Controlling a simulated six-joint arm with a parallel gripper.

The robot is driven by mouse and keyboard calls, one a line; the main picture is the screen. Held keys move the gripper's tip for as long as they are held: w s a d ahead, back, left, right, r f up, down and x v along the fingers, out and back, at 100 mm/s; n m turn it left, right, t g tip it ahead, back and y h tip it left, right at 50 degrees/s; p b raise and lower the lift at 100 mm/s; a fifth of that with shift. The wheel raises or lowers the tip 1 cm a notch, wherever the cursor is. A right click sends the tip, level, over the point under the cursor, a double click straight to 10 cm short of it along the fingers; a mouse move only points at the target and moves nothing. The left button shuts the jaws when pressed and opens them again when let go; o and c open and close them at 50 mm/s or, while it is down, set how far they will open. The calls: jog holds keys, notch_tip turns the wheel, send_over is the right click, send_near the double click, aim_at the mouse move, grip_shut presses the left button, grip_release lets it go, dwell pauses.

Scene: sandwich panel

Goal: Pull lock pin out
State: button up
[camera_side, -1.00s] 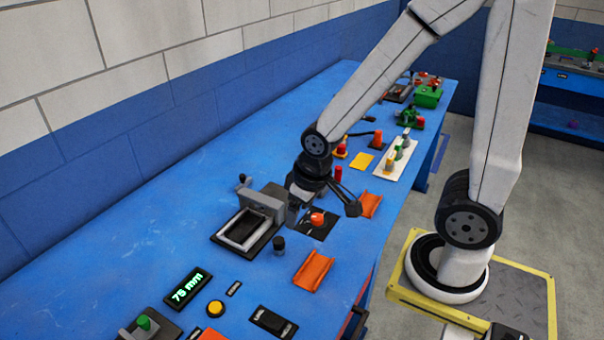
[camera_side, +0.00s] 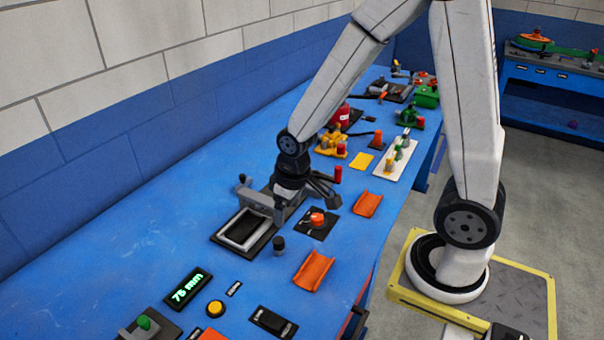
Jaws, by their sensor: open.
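My gripper (camera_side: 305,206) is open and points down, behind the grey frame fixture and the orange knob. One dark finger shows to the right, and the other is partly lost against the fixture. The orange knob (camera_side: 317,218) sits on a black square plate just right of my gripper. A short dark cylinder (camera_side: 279,244) stands in front of the fixture. I cannot tell for certain which part is the lock pin.
Orange channel pieces lie at the front (camera_side: 313,271) and right (camera_side: 367,204). A red cylinder (camera_side: 338,174) stands behind my gripper. A display (camera_side: 188,288) reads 76 mm, near a yellow button (camera_side: 215,308). The blue tabletop (camera_side: 130,235) is clear at left.

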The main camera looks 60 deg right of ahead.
jog(key=n+g, duration=0.1)
jog(key=g, duration=0.1)
send_over(278, 240)
notch_tip(278, 240, down, 8)
jog(key=shift+r, duration=0.25)
jog(key=shift+f, duration=0.15)
jog(key=shift+f, duration=3.7)
grip_shut()
